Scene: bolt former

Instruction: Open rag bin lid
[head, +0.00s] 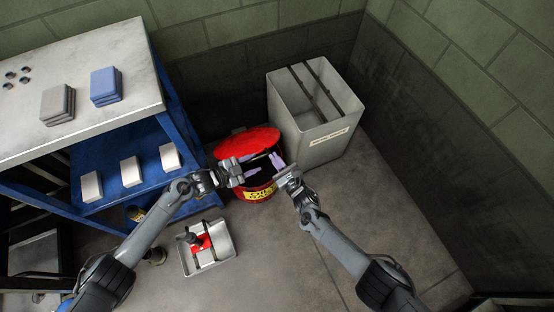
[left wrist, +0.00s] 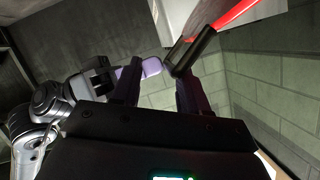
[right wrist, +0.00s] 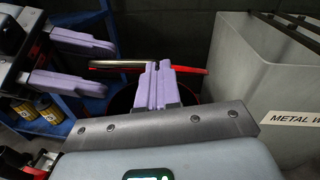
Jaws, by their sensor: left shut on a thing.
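The red rag bin (head: 262,193), with a yellow label, stands on the floor, and its red lid (head: 250,142) is raised and tilted at the back. The bin's dark mouth shows below the lid. My left gripper (head: 253,170) is over the bin's left side, just below the lid, shut on the lid with its fingers apart; the contact is hard to see. The lid's red edge (left wrist: 235,16) shows at the upper right of the left wrist view. My right gripper (right wrist: 156,68) is over the bin's right side, its purple fingers together and no object visible between them.
A grey metal waste bin (head: 318,140) stands close behind on the right. A blue shelf bench (head: 125,178) is on the left, with boxes on it. A metal tray (head: 222,254) with a red item lies on the floor in front. The floor at right is clear.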

